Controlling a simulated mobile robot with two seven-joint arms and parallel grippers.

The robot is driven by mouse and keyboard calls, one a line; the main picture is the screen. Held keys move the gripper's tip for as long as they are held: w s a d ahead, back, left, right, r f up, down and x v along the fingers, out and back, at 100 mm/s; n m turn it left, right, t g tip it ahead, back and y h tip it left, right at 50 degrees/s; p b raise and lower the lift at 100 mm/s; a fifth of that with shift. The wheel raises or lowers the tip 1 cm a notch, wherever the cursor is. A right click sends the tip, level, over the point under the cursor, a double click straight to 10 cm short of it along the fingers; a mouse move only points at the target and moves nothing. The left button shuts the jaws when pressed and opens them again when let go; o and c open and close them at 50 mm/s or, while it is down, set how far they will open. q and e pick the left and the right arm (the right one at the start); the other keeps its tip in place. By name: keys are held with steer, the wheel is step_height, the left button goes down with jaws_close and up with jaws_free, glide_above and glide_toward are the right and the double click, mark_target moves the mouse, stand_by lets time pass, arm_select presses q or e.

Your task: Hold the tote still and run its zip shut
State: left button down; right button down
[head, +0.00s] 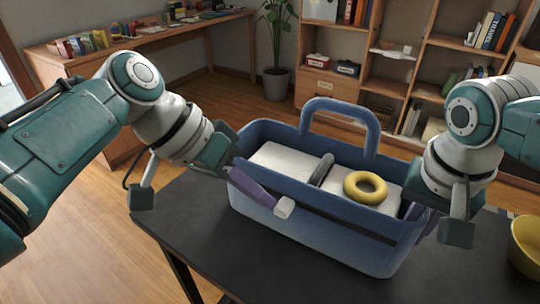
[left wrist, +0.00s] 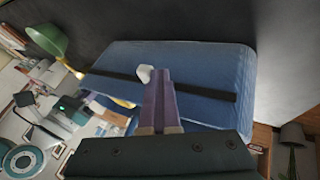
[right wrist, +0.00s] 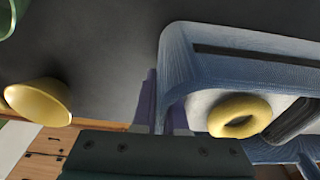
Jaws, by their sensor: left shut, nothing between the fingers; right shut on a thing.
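The blue tote (head: 315,236) stands upright on the dark table, its handle raised. A dark zip line (head: 350,226) runs along its front side; it also shows in the left wrist view (left wrist: 205,91). The white zip pull (head: 284,207) sits at my left fingertips and also shows in the left wrist view (left wrist: 145,73). My left gripper (head: 262,196) is shut with nothing between its purple fingers; whether it touches the pull is unclear. My right gripper (right wrist: 165,98) is shut on the tote's right end wall, one finger on each side.
A yellow ring (head: 365,188), a grey item (head: 321,170) and white blocks (head: 285,163) are in the tote. A yellow bowl (head: 525,245) stands right of it on the dark table (head: 225,262). The table is clear in front. A shelf unit and side desk stand behind.

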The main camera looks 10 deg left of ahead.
arm_select(q)
steer(key=s+d, duration=0.4)
steer(key=d, duration=1)
steer(key=shift+s, duration=0.2)
steer(key=shift+r, duration=0.1)
arm_select(e)
steer(key=shift+a, duration=0.1)
arm_select(q)
steer(key=a+r, duration=0.8)
steer(key=a, duration=0.1)
steer(key=shift+s+a, duration=0.4)
steer(key=shift+s, duration=0.05)
steer(key=shift+d, duration=0.1)
arm_select(e)
steer(key=c, duration=0.9)
jaws_free()
arm_select(q)
steer(key=shift+f, duration=0.1)
